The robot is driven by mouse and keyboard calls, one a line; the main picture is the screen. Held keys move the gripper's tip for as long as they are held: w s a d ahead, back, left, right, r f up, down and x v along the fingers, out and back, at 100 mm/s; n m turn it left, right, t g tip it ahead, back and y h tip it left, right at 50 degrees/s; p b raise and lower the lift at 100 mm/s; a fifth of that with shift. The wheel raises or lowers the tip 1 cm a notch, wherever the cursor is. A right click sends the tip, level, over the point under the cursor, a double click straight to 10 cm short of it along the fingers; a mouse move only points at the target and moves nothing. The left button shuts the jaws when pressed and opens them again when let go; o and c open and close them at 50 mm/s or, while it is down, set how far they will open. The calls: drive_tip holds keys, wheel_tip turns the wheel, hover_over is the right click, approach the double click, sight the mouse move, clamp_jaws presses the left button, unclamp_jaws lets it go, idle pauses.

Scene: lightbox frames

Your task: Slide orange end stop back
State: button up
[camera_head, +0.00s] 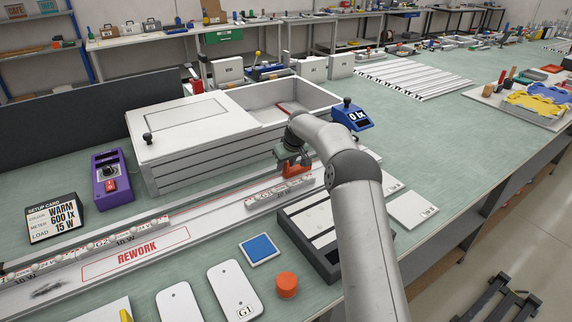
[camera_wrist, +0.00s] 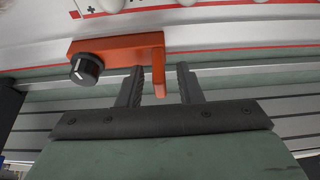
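The orange end stop (camera_head: 297,169) sits on the rail at the right end of a row of white round parts. In the wrist view the end stop (camera_wrist: 115,45) shows as an orange bar with a black ridged knob (camera_wrist: 86,68) at its left and a tab (camera_wrist: 159,77) pointing down at its right. My gripper (camera_head: 290,154) is at the end stop, and in the wrist view its fingers (camera_wrist: 158,85) stand open. The tab lies between the two fingers, with a visible gap on each side. In the head view my arm and gripper partly hide the end stop.
A white light box (camera_head: 200,125) with an open right bay stands behind the rail. A dark tray (camera_head: 312,240), a blue-topped white square (camera_head: 259,248) and an orange round piece (camera_head: 287,284) lie in front. A blue meter (camera_head: 351,116) stands right of the box.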

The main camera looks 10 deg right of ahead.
drive_tip(key=b+v, duration=0.2)
drive_tip(key=v, duration=1.5)
drive_tip(key=shift+s, duration=0.1)
drive_tip(key=s+a+m+g+h, duration=0.1)
drive_tip(key=s+a+m+g, duration=0.1)
drive_tip(key=s, duration=1.9)
drive_tip(key=s+f+m, duration=0.1)
drive_tip(key=s+f, duration=0.2)
drive_tip(key=s, duration=0.6)
drive_tip(key=s+d+f+g, duration=0.1)
drive_tip(key=s+f, duration=0.2)
drive_tip(key=s, duration=0.6)
drive_tip(key=s+d+f+m, duration=0.1)
drive_tip(key=s+f, duration=0.2)
drive_tip(key=s, duration=0.7)
drive_tip(key=shift+f+m+g+h, duration=0.3)
drive_tip(key=shift+h, duration=0.1)
